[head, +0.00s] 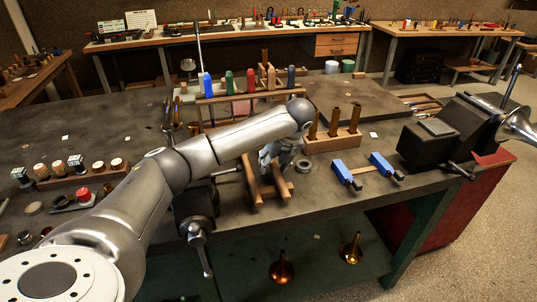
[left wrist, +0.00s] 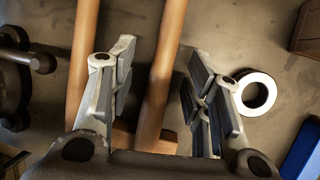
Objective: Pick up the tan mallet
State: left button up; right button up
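My left gripper (head: 270,156) is partly hidden by my own arm. It points down over a wooden stand (head: 252,185) in front of the rack, apart from the mallet. In the left wrist view my left gripper (left wrist: 158,68) is open, with one wooden rail of the stand showing between its fingers. The mallet is not seen there. My right gripper is not in view.
Brass-coloured upright pieces stand in a wooden block (head: 333,140) to the right. Two blue clamps (head: 346,177) lie nearer the front edge. A ring (left wrist: 256,91) lies beside the gripper in the left wrist view. A dark vise (head: 432,145) stands at the right.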

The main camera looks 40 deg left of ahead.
pick_arm(q)
jog(key=shift+r, duration=0.1)
grip_shut()
